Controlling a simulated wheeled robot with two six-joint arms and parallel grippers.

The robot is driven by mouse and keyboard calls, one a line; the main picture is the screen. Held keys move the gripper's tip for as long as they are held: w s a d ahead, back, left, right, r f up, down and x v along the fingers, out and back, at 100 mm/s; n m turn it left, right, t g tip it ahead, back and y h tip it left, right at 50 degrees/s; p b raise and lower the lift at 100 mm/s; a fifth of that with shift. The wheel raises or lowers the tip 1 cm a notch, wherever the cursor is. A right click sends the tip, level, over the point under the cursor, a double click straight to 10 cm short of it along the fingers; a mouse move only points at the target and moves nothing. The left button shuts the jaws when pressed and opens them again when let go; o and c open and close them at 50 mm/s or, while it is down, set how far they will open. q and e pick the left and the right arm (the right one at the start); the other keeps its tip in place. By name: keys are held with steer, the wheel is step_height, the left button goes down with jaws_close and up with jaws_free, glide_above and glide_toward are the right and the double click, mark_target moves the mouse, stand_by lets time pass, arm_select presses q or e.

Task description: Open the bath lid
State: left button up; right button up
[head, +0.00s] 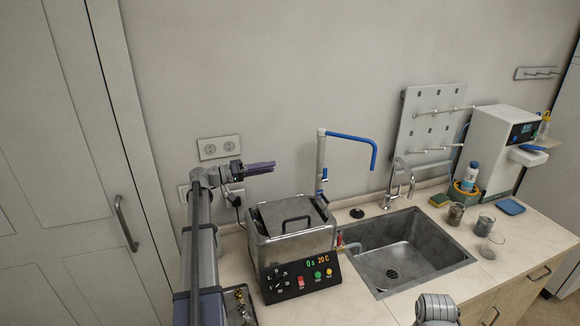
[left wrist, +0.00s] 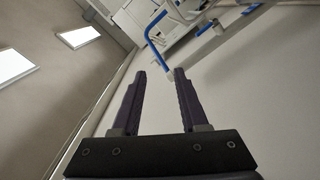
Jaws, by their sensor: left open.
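The bath (head: 293,247) is a metal box on the counter with a black control panel reading "0s 20C". Its lid (head: 285,212) lies closed on top, with a dark arched handle (head: 297,224). My left gripper (head: 274,167) is above and behind the bath, to the left of the blue-topped tap, with its fingers pointing right. In the left wrist view its two purple fingers (left wrist: 160,75) are apart with nothing between them. The bath does not show in the left wrist view. A rounded grey part at the bottom of the head view is likely my right arm; its gripper is not visible.
A white tap with a blue spout (head: 350,137) stands right behind the bath. The sink (head: 405,250) is to the right, with a chrome faucet (head: 398,180). Metal cups (head: 456,214) and a white machine (head: 498,145) are farther right. A wall outlet (head: 219,147) is behind my left arm.

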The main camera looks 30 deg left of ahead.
arm_select(q)
steer(key=shift+w+d, duration=0.1)
steer(key=x, duration=0.7)
steer(key=shift+w+d, duration=0.15)
steer(key=shift+w, duration=0.1)
jaws_close()
stand_by(1.0)
steer(key=c, duration=0.6)
jaws_free()
steer(key=shift+c, duration=0.2)
steer(key=o, duration=0.6)
steer(key=shift+o, duration=0.2)
